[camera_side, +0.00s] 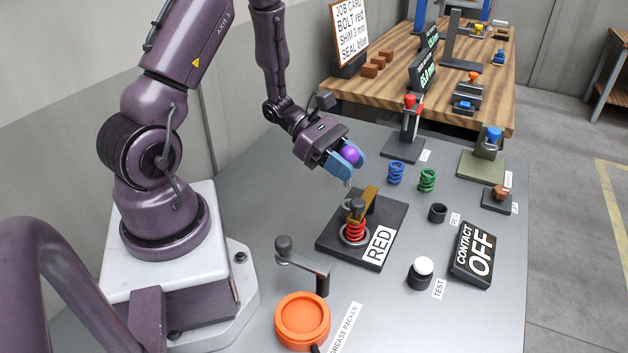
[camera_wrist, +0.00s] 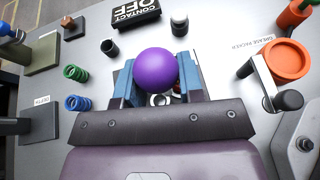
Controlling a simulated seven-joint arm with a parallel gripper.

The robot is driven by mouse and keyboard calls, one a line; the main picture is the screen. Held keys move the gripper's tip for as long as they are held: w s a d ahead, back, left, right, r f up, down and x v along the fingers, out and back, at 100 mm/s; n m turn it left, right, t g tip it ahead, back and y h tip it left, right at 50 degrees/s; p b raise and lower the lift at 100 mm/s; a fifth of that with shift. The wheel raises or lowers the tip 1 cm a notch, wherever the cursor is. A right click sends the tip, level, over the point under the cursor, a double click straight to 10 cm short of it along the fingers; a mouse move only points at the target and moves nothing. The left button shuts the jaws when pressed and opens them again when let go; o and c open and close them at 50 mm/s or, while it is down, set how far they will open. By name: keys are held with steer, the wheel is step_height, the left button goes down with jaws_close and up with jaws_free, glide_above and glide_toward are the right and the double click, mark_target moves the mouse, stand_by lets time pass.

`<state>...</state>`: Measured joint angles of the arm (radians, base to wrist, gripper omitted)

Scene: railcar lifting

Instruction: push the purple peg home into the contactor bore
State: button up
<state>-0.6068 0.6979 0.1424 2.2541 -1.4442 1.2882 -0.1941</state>
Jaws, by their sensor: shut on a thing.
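The purple peg shows as a round purple head (camera_side: 348,155) between the blue fingers of my gripper (camera_side: 346,163). My gripper is shut on it and holds it in the air, behind and above the red-spring fixture. In the wrist view the purple head (camera_wrist: 157,69) sits between the fingers and hides most of what lies below it. A short black open-topped cylinder (camera_side: 437,213) stands on the bench to the right, beside the CONTACT OFF sign (camera_side: 473,252); it looks like the contactor bore. It also shows in the wrist view (camera_wrist: 109,48). The peg is well apart from it.
The fixture's black base (camera_side: 335,242) carries a red spring (camera_side: 354,232) and a brown bar (camera_side: 370,204). Blue (camera_side: 396,172) and green (camera_side: 427,180) springs stand behind. A white-topped test button (camera_side: 422,268), a crank (camera_side: 303,262) and an orange cup (camera_side: 302,318) stand in front.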

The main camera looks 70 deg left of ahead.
steer(key=shift+w+a+r+n+t+y, duration=0.2)
steer(key=shift+w+a+n+t+y, duration=0.15)
steer(key=shift+w+n, duration=0.1)
steer(key=shift+w+a+r+n+t+y, duration=0.15)
steer(key=shift+w+a+n+t+y, duration=0.1)
steer(key=shift+w+n+y, duration=0.15)
steer(key=shift+s+a, duration=0.1)
steer(key=shift+f, duration=2.9)
steer(key=shift+f, duration=1.65)
steer(key=shift+r, duration=1.35)
steer(key=shift+f, duration=1.35)
